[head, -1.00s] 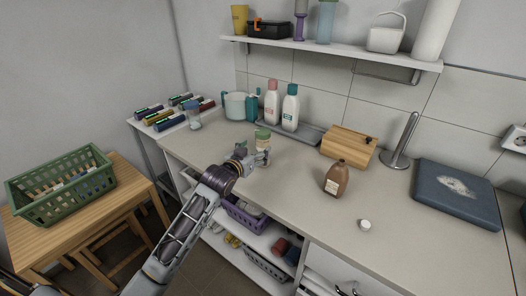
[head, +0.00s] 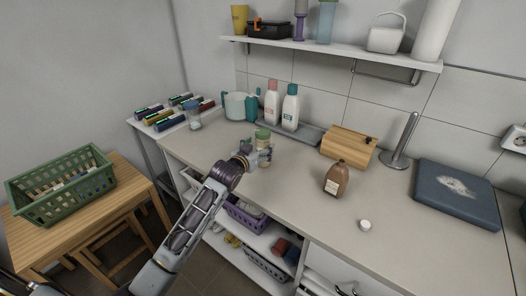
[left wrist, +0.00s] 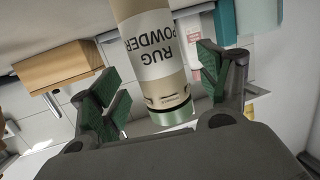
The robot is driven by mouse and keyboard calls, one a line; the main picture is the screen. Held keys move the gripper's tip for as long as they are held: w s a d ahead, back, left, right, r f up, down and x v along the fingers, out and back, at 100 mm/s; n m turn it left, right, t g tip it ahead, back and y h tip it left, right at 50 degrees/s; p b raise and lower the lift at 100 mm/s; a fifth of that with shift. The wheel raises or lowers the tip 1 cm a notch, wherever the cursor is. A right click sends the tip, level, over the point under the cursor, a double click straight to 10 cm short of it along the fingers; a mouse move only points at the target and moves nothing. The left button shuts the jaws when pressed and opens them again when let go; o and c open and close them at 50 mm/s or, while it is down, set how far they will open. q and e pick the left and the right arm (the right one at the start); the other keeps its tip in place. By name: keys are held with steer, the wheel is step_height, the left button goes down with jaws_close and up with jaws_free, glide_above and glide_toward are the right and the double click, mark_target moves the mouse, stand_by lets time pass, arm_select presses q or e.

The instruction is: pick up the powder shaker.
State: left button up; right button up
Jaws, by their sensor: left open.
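The powder shaker (head: 263,140) is a beige bottle with a green lid, standing upright on the counter near the grey tray. It also shows in the left wrist view (left wrist: 158,55), upside down there, with a "RUG POWDER" label and the green lid at the bottom. My left gripper (head: 259,157) is open at the shaker, and its forearm partly hides the counter. In the left wrist view the fingers (left wrist: 160,80) lie on either side of the shaker, with visible gaps. The base of the shaker is cut off there. My right gripper is not in view.
Two white bottles (head: 290,108) stand on the grey tray (head: 312,134) behind the shaker. A wooden box (head: 348,146), a brown bottle (head: 337,179) and a white cap (head: 365,225) are to the right. A glass jar (head: 194,120) is to the left.

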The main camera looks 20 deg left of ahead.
mark_target(263, 130)
arm_select(q)
steer(key=shift+x, duration=1.7)
steer(key=shift+c, duration=0.4)
steer(key=c, duration=1.1)
steer(key=shift+c, duration=0.2)
steer(key=shift+r, duration=5)
